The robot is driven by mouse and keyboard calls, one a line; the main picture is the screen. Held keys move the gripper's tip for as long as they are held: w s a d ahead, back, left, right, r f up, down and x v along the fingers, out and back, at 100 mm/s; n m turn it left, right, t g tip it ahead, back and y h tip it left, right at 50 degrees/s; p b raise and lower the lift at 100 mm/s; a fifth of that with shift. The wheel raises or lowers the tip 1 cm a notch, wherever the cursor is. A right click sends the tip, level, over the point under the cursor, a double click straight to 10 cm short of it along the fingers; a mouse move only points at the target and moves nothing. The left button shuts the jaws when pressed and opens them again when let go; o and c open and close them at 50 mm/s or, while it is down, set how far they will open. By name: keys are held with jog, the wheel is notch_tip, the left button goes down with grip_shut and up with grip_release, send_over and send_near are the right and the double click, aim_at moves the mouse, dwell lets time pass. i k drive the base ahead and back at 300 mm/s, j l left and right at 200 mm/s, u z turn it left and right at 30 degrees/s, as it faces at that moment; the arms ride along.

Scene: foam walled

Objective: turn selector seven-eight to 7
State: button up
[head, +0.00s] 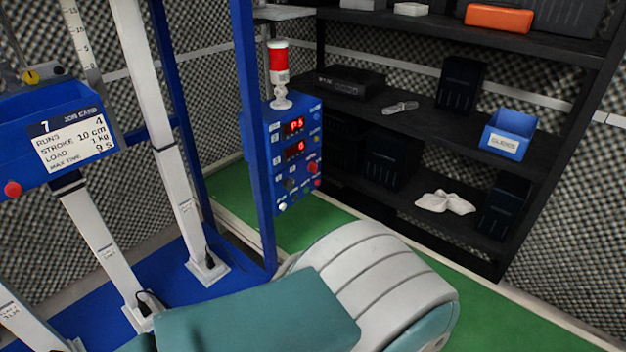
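I cannot make out for sure which control is selector seven-eight; no 7–8 marking is legible. A blue control box (294,150) on a blue post has two red displays reading about P5 and 0, red knobs or buttons, a dark knob (290,184) and a white button (282,206). A yellow knob (31,77) sits on a grey part at the upper left, its setting too small to read. A job card (73,142) on a blue housing shows a 7, 4 runs, stroke 10 cm and load 1 kg. My gripper is not in view.
A red-and-white beacon (279,72) stands on the control box. A red button (13,189) is on the blue housing. White columns rise from a blue base (228,284). A black shelf (420,112) holds a blue bin (508,136) and other items. Green floor (500,318) lies before it.

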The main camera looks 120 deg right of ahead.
aim_at(288, 183)
jog(key=z, duration=4.1)
